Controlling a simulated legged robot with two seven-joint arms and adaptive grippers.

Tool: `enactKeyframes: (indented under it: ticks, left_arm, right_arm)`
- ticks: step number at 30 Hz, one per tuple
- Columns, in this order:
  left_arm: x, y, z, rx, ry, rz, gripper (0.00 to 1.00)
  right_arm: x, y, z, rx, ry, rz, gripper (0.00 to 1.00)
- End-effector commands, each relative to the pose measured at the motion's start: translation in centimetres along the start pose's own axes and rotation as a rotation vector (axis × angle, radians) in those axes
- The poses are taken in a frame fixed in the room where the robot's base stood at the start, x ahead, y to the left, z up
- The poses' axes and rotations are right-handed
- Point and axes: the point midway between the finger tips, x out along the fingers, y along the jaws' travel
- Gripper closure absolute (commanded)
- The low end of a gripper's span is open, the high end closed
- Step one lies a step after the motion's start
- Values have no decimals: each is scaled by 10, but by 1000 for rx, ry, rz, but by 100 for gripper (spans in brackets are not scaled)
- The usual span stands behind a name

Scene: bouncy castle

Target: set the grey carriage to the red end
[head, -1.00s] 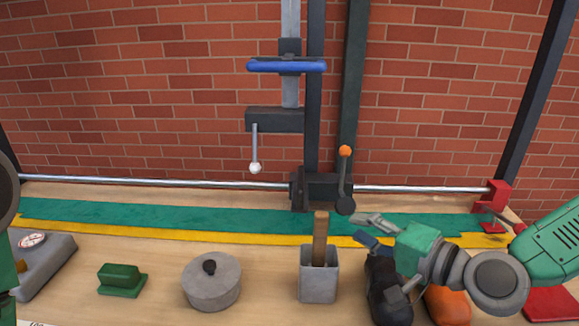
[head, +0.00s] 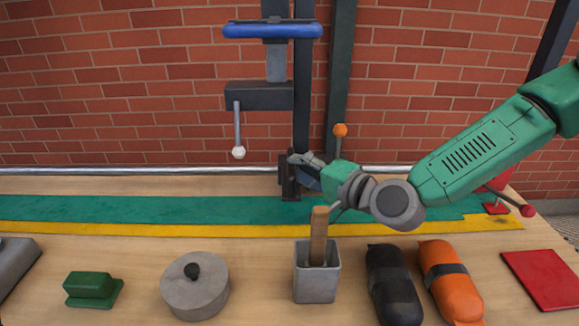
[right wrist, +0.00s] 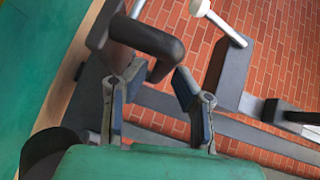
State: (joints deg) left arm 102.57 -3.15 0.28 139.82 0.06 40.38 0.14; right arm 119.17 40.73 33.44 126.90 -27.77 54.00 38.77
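The grey carriage (head: 288,176) sits on the silver rail (head: 120,171), below the upright column. It is partly hidden behind my right gripper (head: 306,166). In the right wrist view, a dark block that looks like the carriage (right wrist: 112,38) lies just beyond the fingertips. My right gripper (right wrist: 157,84) is open there, with nothing between its fingers. I cannot tell whether it touches the carriage. The orange-knobbed lever (head: 340,131) rises behind the gripper. The red end (head: 496,208) is at the right end of the rail, partly hidden by my right arm. My left gripper is out of view.
A blue handwheel (head: 272,30) and a white-knobbed lever (head: 238,150) are on the column above. In front stand a grey pot (head: 195,293), a square holder (head: 316,283), a black bundle (head: 390,285) and an orange bundle (head: 450,285).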

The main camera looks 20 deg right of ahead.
Motion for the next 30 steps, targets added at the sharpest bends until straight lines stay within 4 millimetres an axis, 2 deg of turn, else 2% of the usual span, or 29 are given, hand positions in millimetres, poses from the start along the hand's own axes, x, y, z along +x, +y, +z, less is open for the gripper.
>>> enactKeyframes:
  ticks: [3,6,17,18,19,30]
  left_arm:
    - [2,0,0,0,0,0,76]
    - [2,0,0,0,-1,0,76]
    - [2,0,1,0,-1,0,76]
    - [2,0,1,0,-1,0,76]
    - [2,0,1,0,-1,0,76]
    - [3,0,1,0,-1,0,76]
  right_arm:
    - [17,1,0,-2,-1,0,76]
    - [24,0,0,-1,0,0,76]
    - [29,-1,1,-1,-1,0,76]
    - [29,-1,1,-1,-1,0,90]
    - [29,0,1,0,-1,0,100]
    - [26,1,-3,1,1,1,100]
